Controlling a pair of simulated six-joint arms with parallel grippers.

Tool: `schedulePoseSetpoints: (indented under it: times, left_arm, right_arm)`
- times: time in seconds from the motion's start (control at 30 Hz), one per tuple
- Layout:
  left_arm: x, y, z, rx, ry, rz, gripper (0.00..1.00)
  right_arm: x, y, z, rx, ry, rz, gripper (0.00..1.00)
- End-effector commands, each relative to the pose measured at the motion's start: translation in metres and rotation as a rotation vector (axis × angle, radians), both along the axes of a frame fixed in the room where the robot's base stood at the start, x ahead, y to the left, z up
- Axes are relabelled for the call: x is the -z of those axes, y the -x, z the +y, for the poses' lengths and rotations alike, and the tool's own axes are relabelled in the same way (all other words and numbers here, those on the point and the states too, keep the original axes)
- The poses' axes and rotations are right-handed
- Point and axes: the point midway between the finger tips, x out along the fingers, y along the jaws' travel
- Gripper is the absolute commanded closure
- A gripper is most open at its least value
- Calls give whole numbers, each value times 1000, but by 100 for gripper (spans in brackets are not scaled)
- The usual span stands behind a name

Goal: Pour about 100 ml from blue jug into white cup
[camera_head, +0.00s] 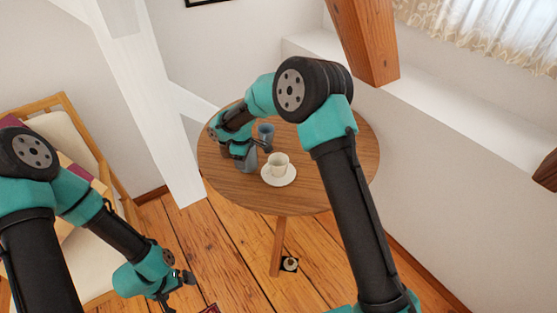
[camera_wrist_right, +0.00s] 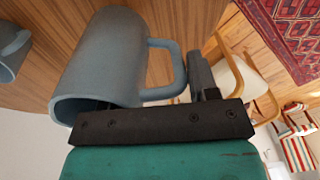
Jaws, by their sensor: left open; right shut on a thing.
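The white cup (camera_head: 279,160) stands upright on a white saucer (camera_head: 288,181) near the front of the round wooden table. A blue-grey jug (camera_head: 246,160) is just left of the cup, partly hidden by my right gripper (camera_head: 254,147). In the right wrist view the jug (camera_wrist_right: 105,65) fills the middle, its handle beside a dark finger. My right gripper is shut on the jug; the exact grip on the handle is partly hidden. I cannot tell whether the jug touches the table. My left gripper (camera_head: 178,289) is open and empty, low over the floor at the left.
A second blue vessel (camera_head: 266,131) stands behind the cup on the round table (camera_head: 330,180); it also shows at the left edge of the right wrist view (camera_wrist_right: 12,50). A white post (camera_head: 165,130) rises left of the table, beside a cushioned wooden seat (camera_head: 50,125). The table's right side is clear.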

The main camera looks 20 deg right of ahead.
Motion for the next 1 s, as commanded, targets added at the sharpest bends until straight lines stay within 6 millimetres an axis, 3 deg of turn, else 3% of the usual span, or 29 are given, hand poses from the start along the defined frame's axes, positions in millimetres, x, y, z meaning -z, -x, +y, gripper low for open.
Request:
schedulePoseSetpoints:
  times: [1.0]
  left_arm:
    - [0,0,0,0,0,0,0]
  right_arm:
    - [-16,20,-44,5,-520,-253,93]
